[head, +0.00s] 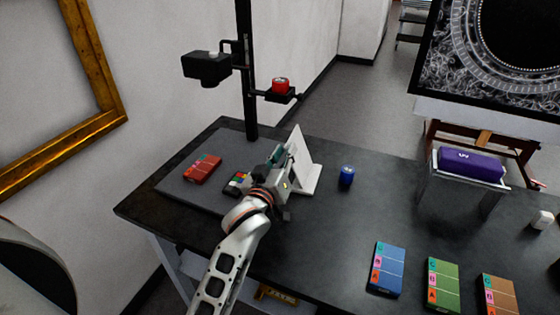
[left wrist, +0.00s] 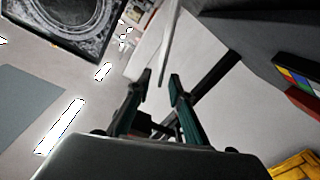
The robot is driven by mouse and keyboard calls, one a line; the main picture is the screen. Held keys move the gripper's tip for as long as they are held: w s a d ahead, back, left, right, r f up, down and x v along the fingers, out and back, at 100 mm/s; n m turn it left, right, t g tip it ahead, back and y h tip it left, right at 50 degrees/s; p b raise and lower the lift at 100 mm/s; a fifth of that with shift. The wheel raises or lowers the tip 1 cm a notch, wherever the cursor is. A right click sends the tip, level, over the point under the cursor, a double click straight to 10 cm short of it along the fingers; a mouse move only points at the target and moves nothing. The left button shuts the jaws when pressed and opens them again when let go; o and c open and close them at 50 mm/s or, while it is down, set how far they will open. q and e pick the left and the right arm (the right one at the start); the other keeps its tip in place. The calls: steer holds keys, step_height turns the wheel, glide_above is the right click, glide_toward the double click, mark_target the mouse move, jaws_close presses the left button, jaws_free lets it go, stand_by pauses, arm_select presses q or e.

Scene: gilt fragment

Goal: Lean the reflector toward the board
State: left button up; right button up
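The reflector (head: 301,158) is a white upright panel with a foot, standing on the dark table at the right edge of the grey board (head: 178,184). It looks slightly tilted; I cannot tell the exact angle. My left gripper (head: 281,157) is at the panel's left side, near its upper part. In the left wrist view, the two fingers of the left gripper (left wrist: 160,78) are apart, with the reflector's thin white edge (left wrist: 169,38) running to the gap between the tips. I cannot tell whether either finger touches it. My right gripper is in neither view.
A red box (head: 202,168) and a colour chart (head: 237,183) lie on the board. A blue jar (head: 346,176) stands right of the reflector. A black post (head: 246,75) rises behind, carrying a camera (head: 207,68). A blue box (head: 386,268) lies front right.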

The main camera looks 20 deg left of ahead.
arm_select(q)
steer(key=shift+s+d, duration=0.15)
steer(key=shift+s, duration=2.05)
